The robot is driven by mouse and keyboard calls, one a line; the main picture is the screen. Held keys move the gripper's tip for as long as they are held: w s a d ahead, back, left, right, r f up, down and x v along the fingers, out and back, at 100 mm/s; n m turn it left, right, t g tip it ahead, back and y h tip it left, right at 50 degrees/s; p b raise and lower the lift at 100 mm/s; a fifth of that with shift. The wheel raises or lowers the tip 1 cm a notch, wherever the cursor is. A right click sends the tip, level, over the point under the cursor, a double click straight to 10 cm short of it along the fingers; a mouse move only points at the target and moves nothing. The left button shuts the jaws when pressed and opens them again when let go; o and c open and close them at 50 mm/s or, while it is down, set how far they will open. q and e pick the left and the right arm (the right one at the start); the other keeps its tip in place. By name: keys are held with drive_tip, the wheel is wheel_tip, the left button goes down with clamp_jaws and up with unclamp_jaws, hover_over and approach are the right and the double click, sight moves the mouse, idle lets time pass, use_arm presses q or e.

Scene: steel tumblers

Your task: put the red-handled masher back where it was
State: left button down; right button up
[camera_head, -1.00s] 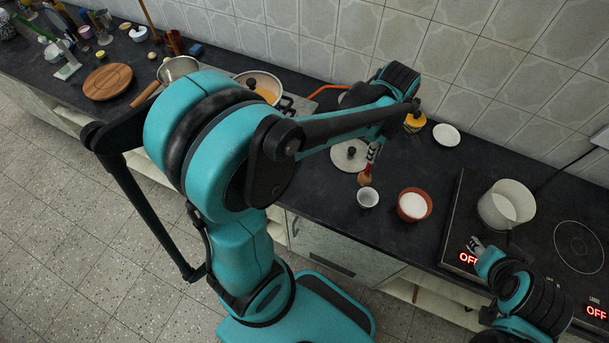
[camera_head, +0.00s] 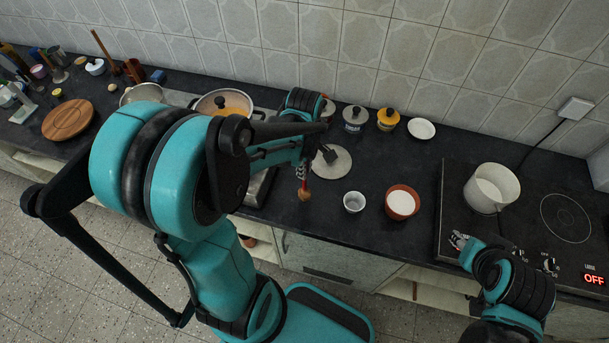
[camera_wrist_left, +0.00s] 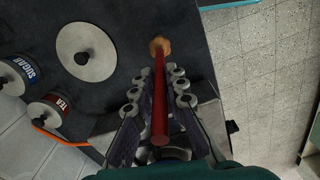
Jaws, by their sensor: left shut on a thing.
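The red-handled masher (camera_wrist_left: 159,95) is in my left gripper (camera_wrist_left: 158,85), which is shut around its red handle in the left wrist view. Its round wooden end points away from the gripper. In the head view, the masher's wooden end (camera_head: 305,194) hangs below my left gripper (camera_head: 302,172), over the front part of the dark counter, left of a small white cup (camera_head: 354,202). Whether it touches the counter is unclear. My right gripper (camera_head: 459,240) is at the front left corner of the cooktop, small and partly hidden by its arm; its fingers are unclear.
A grey lid with a black knob (camera_head: 332,162) lies behind the cup. A brown bowl (camera_head: 402,203) stands right of the cup. Canisters (camera_head: 355,118) and a white saucer (camera_head: 421,128) are near the wall. A white pot (camera_head: 490,188) stands on the cooktop (camera_head: 530,235).

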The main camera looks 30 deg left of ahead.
use_arm(q)
wheel_tip(320, 180, down, 4)
drive_tip(key=shift+r+b, duration=0.2)
drive_tip(key=shift+b, duration=0.35)
drive_tip(key=shift+f, duration=0.1)
drive_tip(key=c, duration=1.6)
unclamp_jaws()
drive_tip(key=shift+o, duration=0.2)
